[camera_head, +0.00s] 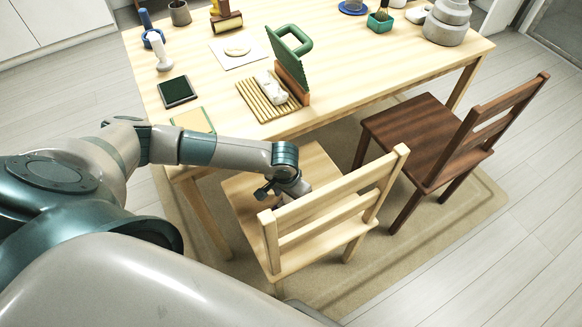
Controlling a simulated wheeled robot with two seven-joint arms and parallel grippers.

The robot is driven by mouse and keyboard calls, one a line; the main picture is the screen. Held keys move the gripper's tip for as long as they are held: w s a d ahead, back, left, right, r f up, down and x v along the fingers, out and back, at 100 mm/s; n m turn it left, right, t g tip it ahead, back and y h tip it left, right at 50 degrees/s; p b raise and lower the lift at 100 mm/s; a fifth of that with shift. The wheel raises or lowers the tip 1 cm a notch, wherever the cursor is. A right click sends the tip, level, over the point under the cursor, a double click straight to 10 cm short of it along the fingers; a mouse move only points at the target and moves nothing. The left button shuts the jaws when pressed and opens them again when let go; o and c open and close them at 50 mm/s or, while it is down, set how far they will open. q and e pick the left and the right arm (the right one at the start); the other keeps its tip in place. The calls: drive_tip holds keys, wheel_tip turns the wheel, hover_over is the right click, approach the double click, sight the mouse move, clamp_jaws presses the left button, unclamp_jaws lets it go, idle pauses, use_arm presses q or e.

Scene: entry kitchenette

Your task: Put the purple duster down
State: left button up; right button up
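I see no purple duster in the head view. My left gripper (279,190) is over the seat of the light wooden chair (318,208), just left of its backrest. Its fingers are small and partly turned away, so I cannot tell whether they are open or shut, or whether they hold anything. My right gripper is not in view.
A dark chair (430,138) stands to the right. Floor at lower right is clear.

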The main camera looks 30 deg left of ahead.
use_arm(q)
drive_tip(key=r, duration=0.3)
drive_tip(key=s+r, duration=0.1)
drive_tip(key=r, duration=0.6)
drive_tip(key=shift+s+a+r, duration=0.1)
drive_tip(key=shift+s+r, duration=0.05)
drive_tip(key=shift+r, duration=0.25)
drive_tip(key=shift+c, duration=0.6)
